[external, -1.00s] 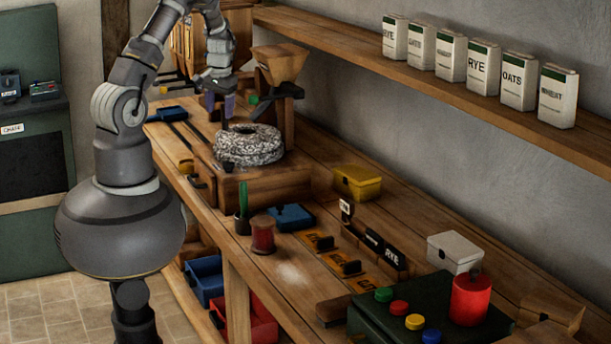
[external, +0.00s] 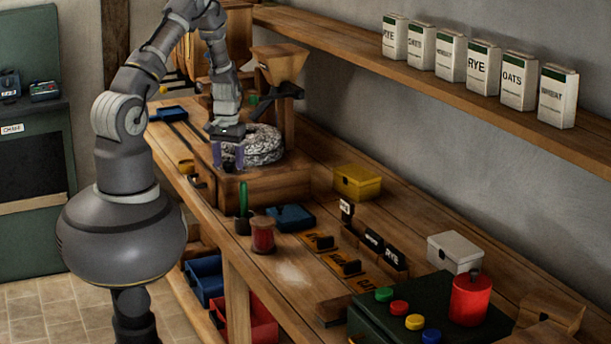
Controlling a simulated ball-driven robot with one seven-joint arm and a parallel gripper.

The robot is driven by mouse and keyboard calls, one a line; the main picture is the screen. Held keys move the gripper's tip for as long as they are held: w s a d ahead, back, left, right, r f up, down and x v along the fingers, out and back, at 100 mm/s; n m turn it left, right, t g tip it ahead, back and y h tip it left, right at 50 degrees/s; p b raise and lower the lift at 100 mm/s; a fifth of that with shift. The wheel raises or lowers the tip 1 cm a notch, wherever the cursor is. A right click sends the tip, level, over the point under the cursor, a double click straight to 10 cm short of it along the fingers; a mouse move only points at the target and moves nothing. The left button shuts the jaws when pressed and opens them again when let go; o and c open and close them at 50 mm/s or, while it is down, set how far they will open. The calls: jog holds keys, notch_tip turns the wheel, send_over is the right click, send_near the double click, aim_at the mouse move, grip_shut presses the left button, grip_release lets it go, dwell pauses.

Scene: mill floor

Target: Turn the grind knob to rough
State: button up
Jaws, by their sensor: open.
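The mill has a speckled grey millstone (external: 262,146) on a wooden base (external: 265,185), with a wooden hopper (external: 279,62) above and behind it. My gripper (external: 228,164) points down at the front-left edge of the stone, just above the base top. Its two purple fingers are apart, one on each side of a small dark knob (external: 229,168) on the base. The knob is tiny and partly hidden by the fingers, so its setting and any contact cannot be told. No marks for rough are readable.
A green brush in a dark cup (external: 243,224), a red jar (external: 262,236) and a blue box (external: 291,217) stand in front of the mill. A yellow box (external: 357,182) is to its right. A shelf (external: 430,80) with several labelled cartons runs along the wall.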

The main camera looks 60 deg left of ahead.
jog(key=c, duration=1)
jog(key=shift+c, duration=0.2)
jog(key=shift+n, duration=0.3)
jog(key=n, duration=0.3)
jog(key=shift+n, duration=0.3)
jog(key=n, duration=0.4)
jog(key=shift+n+p, duration=0.3)
jog(key=shift+p, duration=0.05)
jog(key=n+p, duration=0.1)
jog(key=n, duration=0.3)
jog(key=shift+n+p, duration=0.7)
jog(key=shift+n, duration=1.4)
